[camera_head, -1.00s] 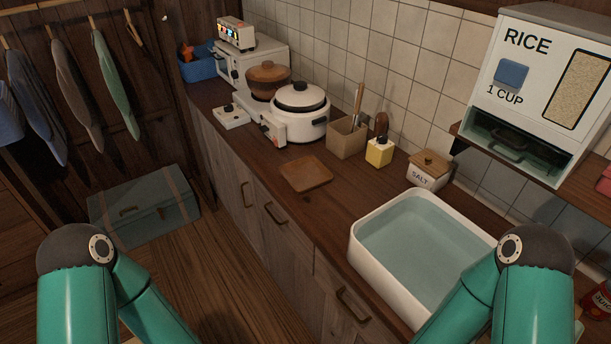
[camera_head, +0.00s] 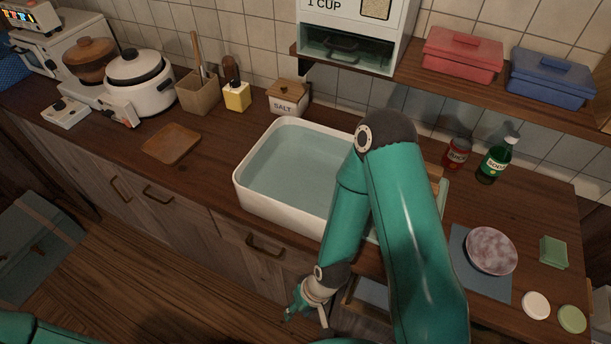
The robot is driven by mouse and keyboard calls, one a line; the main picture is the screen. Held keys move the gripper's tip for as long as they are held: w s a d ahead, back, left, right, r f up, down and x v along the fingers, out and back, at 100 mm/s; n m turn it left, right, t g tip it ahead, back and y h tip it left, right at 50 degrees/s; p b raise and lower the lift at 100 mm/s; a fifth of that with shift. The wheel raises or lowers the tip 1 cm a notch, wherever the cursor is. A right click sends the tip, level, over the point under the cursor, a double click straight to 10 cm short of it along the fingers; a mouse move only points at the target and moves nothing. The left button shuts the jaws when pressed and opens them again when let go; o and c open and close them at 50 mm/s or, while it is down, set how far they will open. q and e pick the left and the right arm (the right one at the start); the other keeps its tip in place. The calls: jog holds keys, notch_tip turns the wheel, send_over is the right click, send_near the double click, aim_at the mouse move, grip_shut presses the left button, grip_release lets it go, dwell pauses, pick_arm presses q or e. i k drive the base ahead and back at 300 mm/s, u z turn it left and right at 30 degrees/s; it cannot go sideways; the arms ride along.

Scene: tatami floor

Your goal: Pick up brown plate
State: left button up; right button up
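A square brown plate (camera_head: 172,144) lies flat on the wooden counter, left of the white sink and in front of the white cooker. Nothing covers it. My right gripper (camera_head: 306,309) hangs low in front of the counter, below the sink and well to the right of the plate. It is small and partly turned away, so I cannot tell whether its fingers are open. My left gripper is not in view; only part of my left arm shows at the bottom left.
A water-filled sink (camera_head: 290,212) stands right of the plate. A white cooker (camera_head: 140,84), a utensil holder (camera_head: 199,95) and a salt box (camera_head: 288,97) stand behind. A drawer (camera_head: 362,298) below the counter appears open near my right arm. Counter around the plate is clear.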

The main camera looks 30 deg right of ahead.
aim_at(169, 146)
jog(key=k, duration=1)
jog(key=u, duration=1.05)
jog(key=i, duration=1.5)
jog(key=u, duration=0.3)
jog(key=i, duration=0.7)
jog(key=z, duration=1.7)
